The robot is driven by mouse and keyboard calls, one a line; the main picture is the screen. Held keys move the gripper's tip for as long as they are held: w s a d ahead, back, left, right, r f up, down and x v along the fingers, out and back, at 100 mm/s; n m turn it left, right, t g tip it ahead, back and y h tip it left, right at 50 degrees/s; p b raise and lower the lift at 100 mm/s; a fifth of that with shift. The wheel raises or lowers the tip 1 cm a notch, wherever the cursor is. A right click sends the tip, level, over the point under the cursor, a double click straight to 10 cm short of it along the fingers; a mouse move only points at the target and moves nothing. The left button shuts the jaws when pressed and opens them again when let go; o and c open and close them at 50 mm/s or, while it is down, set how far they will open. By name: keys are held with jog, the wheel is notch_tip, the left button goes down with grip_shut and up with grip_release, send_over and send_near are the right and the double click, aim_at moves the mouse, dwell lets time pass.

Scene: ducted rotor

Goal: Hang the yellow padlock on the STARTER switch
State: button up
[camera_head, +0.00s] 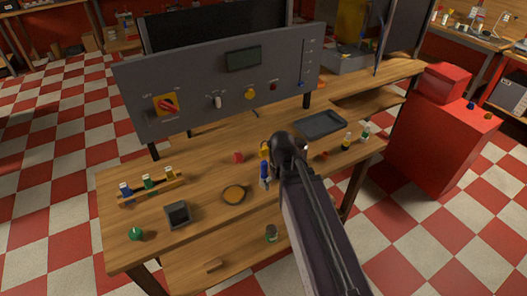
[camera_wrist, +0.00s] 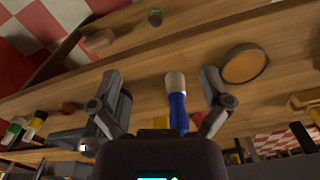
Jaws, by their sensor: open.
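In the head view a small yellow object (camera_head: 264,149), likely the yellow padlock, stands on the workbench just left of my gripper (camera_head: 284,150), which partly covers it. In the wrist view my gripper (camera_wrist: 162,82) is open, with nothing clamped. A blue cylinder with a pale top (camera_wrist: 176,105) shows between the fingers, with yellow patches beside its lower part. The grey control panel (camera_head: 140,82) stands behind the bench. It has a red rotary switch on a yellow plate (camera_head: 166,104), a pale toggle (camera_head: 218,102) and several small buttons. I cannot read which is STARTER.
A red object (camera_head: 238,157), a round amber-topped dish (camera_head: 233,195), a dark grey box (camera_head: 178,215) and a rack of small bottles (camera_head: 150,187) are on the bench left of my arm. A dark tray (camera_head: 320,123) lies to the right.

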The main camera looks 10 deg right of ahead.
jog(key=w+r+n+p, duration=0.1)
jog(key=w+r+p, duration=0.1)
jog(key=w, duration=1.2)
jog(key=w+r+n+p, duration=0.2)
jog(key=w+r+p, duration=0.1)
jog(key=w, duration=1.1)
jog(key=shift+d+r+p, duration=0.2)
jog(key=shift+r+p, duration=0.1)
jog(key=shift+r, duration=0.1)
jog(key=b, duration=0.9)
send_over(264, 148)
jog(key=f, duration=0.8)
jog(key=shift+w+f, duration=0.3)
jog(key=shift+f, duration=0.05)
jog(key=shift+s+f+b, duration=0.1)
jog(key=shift+f+b, duration=2.35)
jog(key=shift+f, duration=0.15)
jog(key=c, duration=1.2)
